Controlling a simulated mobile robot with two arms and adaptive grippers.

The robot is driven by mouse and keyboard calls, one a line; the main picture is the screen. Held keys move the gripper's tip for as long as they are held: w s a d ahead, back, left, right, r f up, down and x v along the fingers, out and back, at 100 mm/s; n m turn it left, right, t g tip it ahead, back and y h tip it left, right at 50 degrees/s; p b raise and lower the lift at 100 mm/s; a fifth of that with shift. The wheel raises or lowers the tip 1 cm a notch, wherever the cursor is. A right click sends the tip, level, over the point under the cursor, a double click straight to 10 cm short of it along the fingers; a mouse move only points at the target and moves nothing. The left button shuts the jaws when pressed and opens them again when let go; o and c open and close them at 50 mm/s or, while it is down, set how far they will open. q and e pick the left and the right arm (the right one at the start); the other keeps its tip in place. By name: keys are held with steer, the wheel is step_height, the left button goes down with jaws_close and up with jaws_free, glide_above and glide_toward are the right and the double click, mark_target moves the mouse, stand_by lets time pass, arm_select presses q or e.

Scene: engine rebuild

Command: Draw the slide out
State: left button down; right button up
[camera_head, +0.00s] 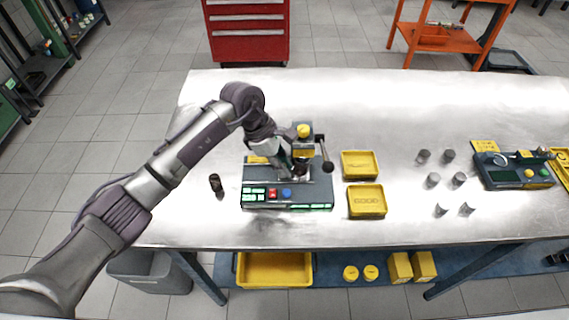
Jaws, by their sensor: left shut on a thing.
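A small bench press (260,195) with a dark grey base, green-lit panels and red and blue buttons stands on the table left of the middle. It has a yellow-topped upright head (304,131) and a lever with a dark ball knob (327,167) on its right. My left gripper (299,168) reaches down into the press from the left, below the head. It is shut on a part there, which appears to be the slide. My wrist and fingers hide most of the slide, so how far out it stands cannot be told. My right gripper is out of view.
Two yellow trays (360,152) stand close to the right of the press. A small dark cylinder (215,183) stands to its left. Several grey cylindrical parts (433,180) and another dark device (510,177) are farther right. The table's back is clear.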

arm_select(q)
steer(key=a+b, duration=0.2)
steer(key=a, duration=0.7)
steer(key=shift+b, duration=0.4)
steer(key=c, duration=1.1)
jaws_free()
steer(key=shift+a, duration=0.2)
steer(key=shift+d+r, duration=0.1)
steer(key=shift+w+r, duration=0.1)
steer(key=shift+r, duration=0.25)
steer(key=v, duration=1.1)
steer(key=shift+a, duration=0.3)
